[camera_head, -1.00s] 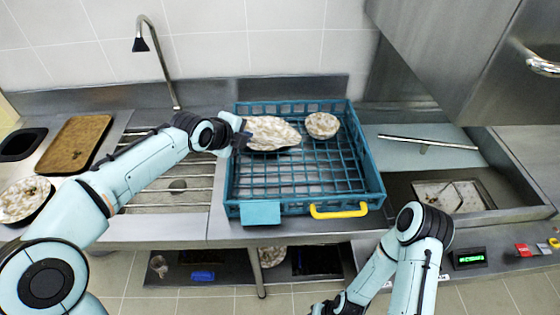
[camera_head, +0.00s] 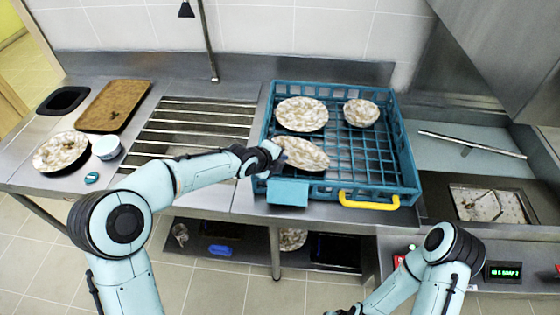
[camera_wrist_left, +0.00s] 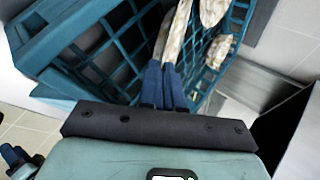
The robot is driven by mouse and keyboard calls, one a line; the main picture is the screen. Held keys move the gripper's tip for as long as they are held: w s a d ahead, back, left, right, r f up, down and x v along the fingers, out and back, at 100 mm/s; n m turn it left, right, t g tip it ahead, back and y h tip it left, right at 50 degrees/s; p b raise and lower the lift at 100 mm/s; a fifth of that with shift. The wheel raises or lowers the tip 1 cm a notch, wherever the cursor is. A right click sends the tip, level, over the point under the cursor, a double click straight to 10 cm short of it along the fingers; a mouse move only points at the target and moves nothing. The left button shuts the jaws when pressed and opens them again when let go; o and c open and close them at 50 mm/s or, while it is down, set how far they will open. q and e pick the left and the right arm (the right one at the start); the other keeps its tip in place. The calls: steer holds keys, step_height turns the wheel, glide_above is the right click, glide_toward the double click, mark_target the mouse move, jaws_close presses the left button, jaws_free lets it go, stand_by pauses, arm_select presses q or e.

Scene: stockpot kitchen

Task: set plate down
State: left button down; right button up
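My left gripper (camera_head: 277,157) is shut on the near edge of a mottled white-brown plate (camera_head: 305,153). This plate is over the front left part of the blue rack (camera_head: 408,165); whether it touches the rack floor is unclear. The wrist view shows the held plate (camera_wrist_left: 164,40) nearly edge-on between the blue fingertips (camera_wrist_left: 165,86). A second similar plate (camera_head: 302,114) lies behind it in the rack, with a bowl (camera_head: 361,112) to its right. My right gripper (camera_head: 345,311) is low at the bottom edge of the head view, mostly cut off.
The rack has a yellow handle (camera_head: 368,200) in front and open grid at right. On the left counter are a food-covered plate (camera_head: 60,151), a white cup (camera_head: 106,147), a brown tray (camera_head: 115,105) and a slatted drainer (camera_head: 192,130). A sink (camera_head: 490,205) is at right.

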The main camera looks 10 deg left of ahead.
arm_select(q)
steer(key=shift+f, duration=0.3)
steer(key=shift+s+r, duration=0.1)
steer(key=c, duration=1.6)
jaws_free()
steer(key=shift+f, duration=0.2)
steer(key=shift+o, duration=1.4)
steer(key=shift+r, duration=0.1)
